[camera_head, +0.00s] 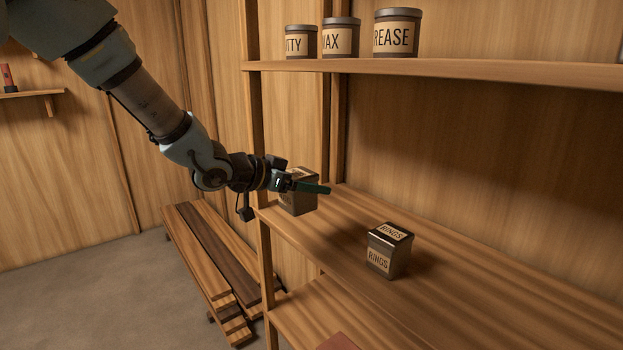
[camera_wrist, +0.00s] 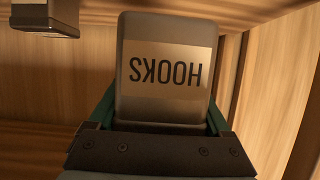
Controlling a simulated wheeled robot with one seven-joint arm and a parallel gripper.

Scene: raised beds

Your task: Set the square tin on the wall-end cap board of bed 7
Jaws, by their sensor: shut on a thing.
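My gripper (camera_head: 308,187) is shut on a square tin (camera_head: 298,203) at the left end of the middle shelf. In the wrist view the tin (camera_wrist: 166,75) stands between the two green fingers, and its pale label reads HOOKS, upside down. I cannot tell whether its base touches the shelf. A second square tin, labelled RINGS (camera_head: 388,251), stands on the same shelf to the right, apart from my gripper. No raised bed or cap board shows in either view.
The middle shelf (camera_head: 455,290) is bare around the RINGS tin. Above it, an upper shelf (camera_head: 480,68) bears round tins, one labelled GREASE (camera_head: 396,36). Stacked planks (camera_head: 215,255) lie low at the left. A small wall shelf (camera_head: 35,93) is at far left.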

